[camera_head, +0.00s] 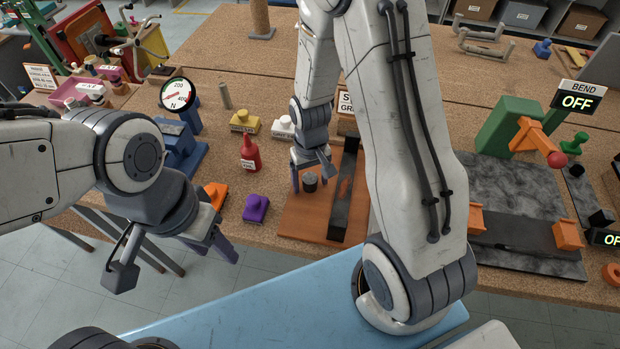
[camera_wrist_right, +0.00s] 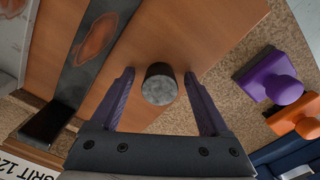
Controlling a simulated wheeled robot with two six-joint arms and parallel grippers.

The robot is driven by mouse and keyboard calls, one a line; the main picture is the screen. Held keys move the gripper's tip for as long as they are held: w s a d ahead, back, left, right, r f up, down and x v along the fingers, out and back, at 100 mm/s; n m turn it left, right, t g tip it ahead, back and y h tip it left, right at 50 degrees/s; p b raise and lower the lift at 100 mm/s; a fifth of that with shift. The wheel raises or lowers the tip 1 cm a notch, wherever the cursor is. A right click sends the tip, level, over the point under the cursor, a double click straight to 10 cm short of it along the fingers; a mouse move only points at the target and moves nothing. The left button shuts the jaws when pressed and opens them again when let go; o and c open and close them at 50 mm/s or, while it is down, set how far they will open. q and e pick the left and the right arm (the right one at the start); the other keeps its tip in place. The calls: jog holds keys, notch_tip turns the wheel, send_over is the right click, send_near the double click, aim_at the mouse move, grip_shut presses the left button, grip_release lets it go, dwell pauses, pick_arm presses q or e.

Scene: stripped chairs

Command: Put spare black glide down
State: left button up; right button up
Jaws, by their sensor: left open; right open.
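A short dark cylinder, the black glide (camera_head: 310,183), stands on the reddish-brown wooden board (camera_head: 298,218), left of a dark strip (camera_head: 343,188) with a rusty patch. My right gripper (camera_head: 312,182) is open and low over the board at the glide. In the right wrist view, the glide (camera_wrist_right: 159,86) stands between the open purple fingers (camera_wrist_right: 160,88), with a gap on each side. Its grey mottled top faces the camera. My left gripper (camera_head: 202,254) is open and empty, in front of the bench edge at left.
A purple block (camera_head: 256,208), an orange block (camera_head: 215,195) and a red bottle (camera_head: 250,153) stand left of the board. A blue fixture with a gauge (camera_head: 178,96) is behind them. A green bending device (camera_head: 503,126) stands at right.

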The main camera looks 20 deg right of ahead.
aim_at(310, 178)
notch_tip(310, 178, up, 12)
jog(key=s+a+r+n, duration=0.3)
jog(key=s+a, duration=0.3)
jog(key=s, duration=0.3)
jog(key=s+a+r+n+y, duration=0.1)
jog(key=s+a+r+n, duration=0.2)
jog(key=s+a, duration=0.4)
jog(key=shift+s+r+n, duration=0.15)
jog(key=shift+s+n, duration=0.65)
jog(key=shift+s, duration=0.15)
